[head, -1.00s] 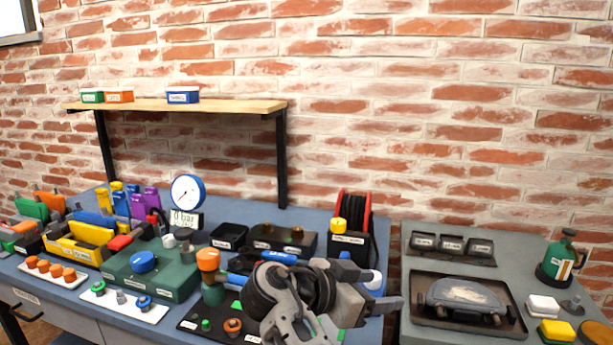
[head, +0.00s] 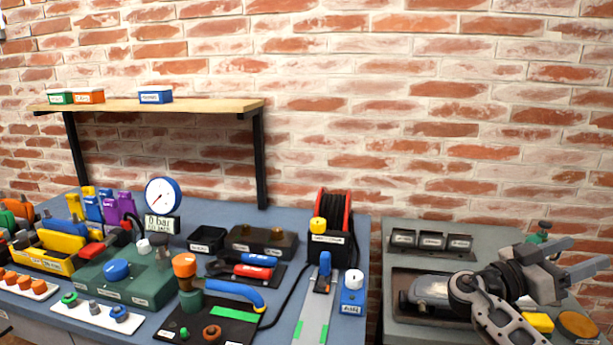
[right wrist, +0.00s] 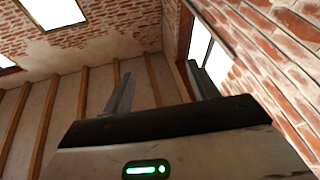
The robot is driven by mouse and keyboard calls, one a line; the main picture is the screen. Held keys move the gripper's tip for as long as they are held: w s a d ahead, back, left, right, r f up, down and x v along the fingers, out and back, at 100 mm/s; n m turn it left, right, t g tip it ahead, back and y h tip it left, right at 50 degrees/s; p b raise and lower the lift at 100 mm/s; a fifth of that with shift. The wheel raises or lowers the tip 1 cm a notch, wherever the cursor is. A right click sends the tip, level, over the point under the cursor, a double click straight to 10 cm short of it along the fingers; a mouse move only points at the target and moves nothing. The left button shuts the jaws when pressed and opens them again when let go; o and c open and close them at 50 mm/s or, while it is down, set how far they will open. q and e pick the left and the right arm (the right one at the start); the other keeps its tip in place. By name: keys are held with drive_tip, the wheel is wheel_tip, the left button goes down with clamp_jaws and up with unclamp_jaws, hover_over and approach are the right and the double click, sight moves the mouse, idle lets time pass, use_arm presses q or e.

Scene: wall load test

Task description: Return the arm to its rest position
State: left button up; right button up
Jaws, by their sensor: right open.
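My right gripper (head: 582,257) is at the right of the head view, above the grey side bench. Its two fingers are apart and point to the right, with nothing between them. In the right wrist view the open fingers (right wrist: 158,88) point up toward the ceiling and a window. My right arm hides part of the dark tray (head: 403,285) and of the grey rounded piece in it (head: 430,288). The gripper also covers most of the green bottle-like item (head: 545,243). My left gripper is not in view.
The blue bench (head: 345,215) carries a round gauge (head: 162,195), a green pump block (head: 125,275), a cable reel (head: 333,215) and several tools. A wooden shelf (head: 200,106) stands above it. A brick wall (head: 400,110) closes the back. A narrow gap separates the benches.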

wheel_tip(320, 180, down, 16)
drive_tip(key=n+t+y, duration=0.7)
drive_tip(key=n+t, duration=0.2)
drive_tip(key=n, duration=0.4)
drive_tip(key=s+a+f+n+t+y, duration=0.1)
drive_tip(key=s+a+f+n+y, duration=0.25)
drive_tip(key=f, duration=0.35)
drive_tip(key=s+a+f+n+y, duration=0.3)
drive_tip(key=a+f+n+y, duration=0.1)
drive_tip(key=a+f+y, duration=0.15)
drive_tip(key=s+a+f+n+y, duration=0.4)
drive_tip(key=s+a+y, duration=0.4)
drive_tip(key=s+a, duration=0.55)
use_arm(q)
drive_tip(key=b, duration=0.2)
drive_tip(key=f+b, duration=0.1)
drive_tip(key=b, duration=0.2)
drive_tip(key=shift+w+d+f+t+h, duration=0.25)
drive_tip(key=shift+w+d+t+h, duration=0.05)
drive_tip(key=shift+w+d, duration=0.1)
use_arm(e)
drive_tip(key=w+a+m+t+y, duration=0.1)
drive_tip(key=a+m, duration=0.4)
drive_tip(key=a, duration=0.6)
drive_tip(key=shift+w+a+t+y, duration=0.15)
drive_tip(key=shift+w+t+y, duration=0.25)
drive_tip(key=shift+w+t, duration=0.15)
drive_tip(key=shift+f+m, duration=0.1)
drive_tip(key=shift+m, duration=0.15)
